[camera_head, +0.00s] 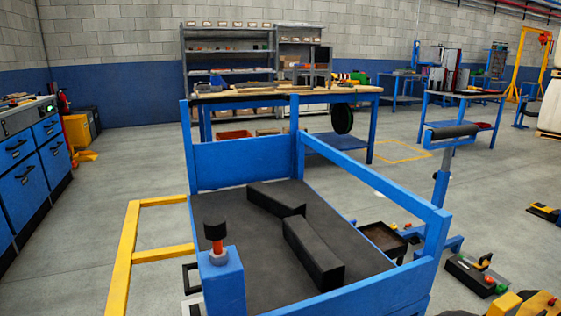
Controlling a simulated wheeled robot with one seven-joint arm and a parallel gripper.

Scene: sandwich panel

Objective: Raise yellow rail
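The yellow rail (126,255) is a square-tube frame at the left side of a blue cart-like platform (260,155). It sticks out to the left and lies about level, with two crossbars running toward the platform. Its near end runs out of the bottom of the picture. A blue post (222,283) with a black-topped red and grey knob (215,235) stands at the platform's near left corner. Where the rail joins the platform is partly hidden. My gripper is not in view.
Two long black blocks (314,255) lie on the platform's dark deck (235,215). A blue guard rail (375,182) closes its right side. Blue drawer cabinets (30,170) stand at the far left. Grey floor (95,205) between them and the yellow rail is clear.

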